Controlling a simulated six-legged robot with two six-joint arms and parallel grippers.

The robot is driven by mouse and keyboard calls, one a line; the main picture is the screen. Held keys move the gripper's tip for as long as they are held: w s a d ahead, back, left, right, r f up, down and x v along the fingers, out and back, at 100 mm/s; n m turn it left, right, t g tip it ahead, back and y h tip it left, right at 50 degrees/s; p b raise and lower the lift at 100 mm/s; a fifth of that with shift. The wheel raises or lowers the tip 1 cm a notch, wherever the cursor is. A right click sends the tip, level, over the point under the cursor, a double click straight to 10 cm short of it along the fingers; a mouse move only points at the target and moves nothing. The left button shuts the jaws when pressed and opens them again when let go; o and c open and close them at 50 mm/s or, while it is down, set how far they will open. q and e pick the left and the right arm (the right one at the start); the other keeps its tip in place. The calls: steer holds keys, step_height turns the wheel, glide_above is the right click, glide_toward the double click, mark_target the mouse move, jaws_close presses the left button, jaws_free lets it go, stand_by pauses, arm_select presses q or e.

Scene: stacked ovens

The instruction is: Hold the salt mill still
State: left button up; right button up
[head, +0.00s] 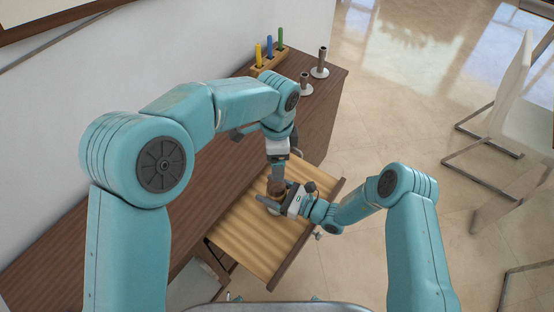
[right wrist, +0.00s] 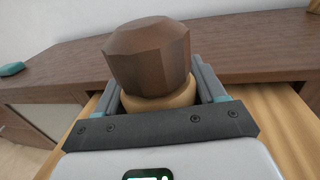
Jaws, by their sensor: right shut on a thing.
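The salt mill stands upright over the open drawer (head: 245,236) in the head view. Its dark brown faceted cap (right wrist: 148,55) and tan body (right wrist: 160,100) fill the middle of the right wrist view. My right gripper (head: 276,193) is shut on the mill, with a finger on either side of the body below the cap. My left gripper (head: 278,168) points down just above the mill in the head view. Its fingers are small and dark there, so I cannot tell their opening or whether they touch the cap. The mill's lower part is hidden by my right gripper.
The drawer sticks out of a brown wooden cabinet (head: 322,108) along the white wall. On the cabinet's far end are a wooden block (head: 268,65) with yellow, blue and green sticks and two candle holders (head: 320,65). Chairs (head: 516,100) stand at the right on open tiled floor.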

mark_target(277, 183)
stand_by(0.5)
arm_select(q)
step_height(277, 183, down, 12)
steer(key=n, duration=2.5)
steer(key=c, duration=1.1)
